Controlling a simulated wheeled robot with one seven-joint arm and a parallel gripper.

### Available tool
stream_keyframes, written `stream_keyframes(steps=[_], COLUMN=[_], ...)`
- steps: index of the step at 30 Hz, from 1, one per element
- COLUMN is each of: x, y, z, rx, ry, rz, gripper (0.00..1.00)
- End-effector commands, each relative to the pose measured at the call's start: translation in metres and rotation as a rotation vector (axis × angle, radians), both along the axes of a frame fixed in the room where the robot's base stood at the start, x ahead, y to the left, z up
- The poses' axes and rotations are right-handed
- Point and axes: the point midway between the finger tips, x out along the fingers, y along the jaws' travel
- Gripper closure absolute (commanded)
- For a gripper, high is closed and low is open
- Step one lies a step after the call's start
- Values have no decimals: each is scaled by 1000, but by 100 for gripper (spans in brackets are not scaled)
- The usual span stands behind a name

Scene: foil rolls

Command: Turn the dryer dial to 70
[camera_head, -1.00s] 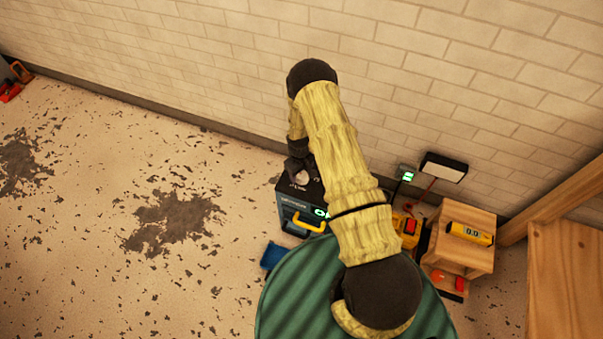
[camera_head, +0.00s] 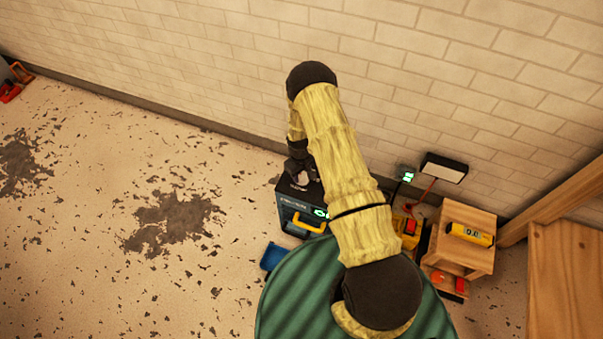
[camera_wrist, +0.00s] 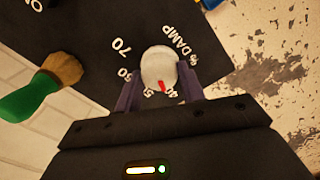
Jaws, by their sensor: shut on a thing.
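The dryer (camera_head: 289,217) is a dark box with a yellow handle and a green-lit display, on the floor by the wall. Its white round dial (camera_wrist: 158,66) shows in the wrist view on the black top panel, with a red pointer facing the bottom of the picture, near the 40 and 50 marks. The 70 mark (camera_wrist: 120,45) is up and left of the dial. My gripper (camera_wrist: 159,86) is shut on the dial, one finger on each side. In the head view my gripper (camera_head: 299,168) is over the dryer's top, and my arm hides part of the dryer.
A green-handled thing with a brown end (camera_wrist: 62,69) lies left of the dial in the wrist view. A blue object (camera_head: 273,256) is beside the dryer. A wooden stand (camera_head: 462,240) is at right. Open floor (camera_head: 100,260) lies left; the brick wall (camera_head: 200,60) is behind.

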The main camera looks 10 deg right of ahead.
Motion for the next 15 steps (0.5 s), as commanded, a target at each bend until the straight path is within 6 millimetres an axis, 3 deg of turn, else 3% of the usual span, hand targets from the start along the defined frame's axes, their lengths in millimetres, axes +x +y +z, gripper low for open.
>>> stream_keyframes(steps=[15], x=[0], y=[1], z=[-1], rx=[0], ry=[2], rz=[-355], gripper=[84])
